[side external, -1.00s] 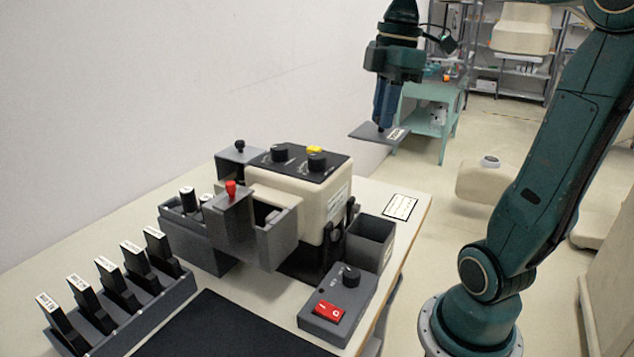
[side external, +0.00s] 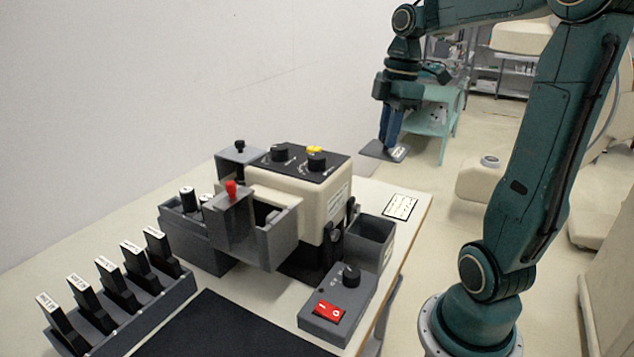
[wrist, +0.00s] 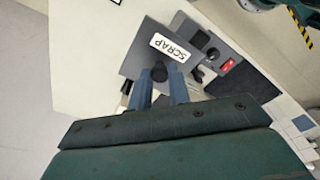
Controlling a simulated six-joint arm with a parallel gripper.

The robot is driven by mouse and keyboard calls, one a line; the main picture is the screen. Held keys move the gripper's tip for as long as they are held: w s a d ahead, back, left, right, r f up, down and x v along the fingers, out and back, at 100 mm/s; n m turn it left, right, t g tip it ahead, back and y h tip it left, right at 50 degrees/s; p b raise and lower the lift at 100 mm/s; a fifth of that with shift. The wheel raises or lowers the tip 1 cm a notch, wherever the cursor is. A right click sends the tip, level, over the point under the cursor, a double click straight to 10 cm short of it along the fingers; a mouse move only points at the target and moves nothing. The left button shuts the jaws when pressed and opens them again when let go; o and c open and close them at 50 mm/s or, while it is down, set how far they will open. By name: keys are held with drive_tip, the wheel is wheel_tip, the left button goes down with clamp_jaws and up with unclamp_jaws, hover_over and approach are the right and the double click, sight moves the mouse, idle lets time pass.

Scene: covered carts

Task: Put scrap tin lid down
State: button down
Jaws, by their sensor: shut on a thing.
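The scrap tin lid (side external: 372,150) is a flat grey square plate with a white label. It hangs in the air above and behind the far end of the table in the side view. In the wrist view the lid (wrist: 140,48) shows its SCRAP label and a dark round knob (wrist: 159,73). My gripper (side external: 387,143) is shut on that knob, with the plate below the fingers. The wrist view also shows my gripper (wrist: 160,88) around the knob. An open grey tin (side external: 372,252) stands uncovered at the machine's right side.
A cream machine (side external: 297,205) with black knobs stands mid-table. A white outlined card (side external: 400,206) lies on the clear far right corner. A switch box (side external: 338,308) with a red rocker is in front. A rack (side external: 120,310) of labelled black pieces stands at left.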

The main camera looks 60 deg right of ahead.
drive_tip(key=shift+s+d+f, duration=0.25)
drive_tip(key=shift+d+f, duration=0.3)
drive_tip(key=shift+d, duration=0.1)
drive_tip(key=shift+s+d+f, duration=0.2)
drive_tip(key=shift+d+f, duration=0.3)
drive_tip(key=shift+d, duration=0.1)
wheel_tip(320, 180, down, 20)
idle(0.4)
drive_tip(key=shift+f, duration=0.1)
drive_tip(key=c, duration=1.3)
unclamp_jaws()
drive_tip(key=shift+s+d+r, duration=0.15)
drive_tip(key=shift+r, duration=1.9)
drive_tip(key=shift+s+d+r, duration=0.2)
drive_tip(key=shift+r, duration=1.8)
drive_tip(key=shift+s+d+r, duration=0.15)
drive_tip(key=shift+r, duration=1.9)
drive_tip(key=shift+a, duration=0.1)
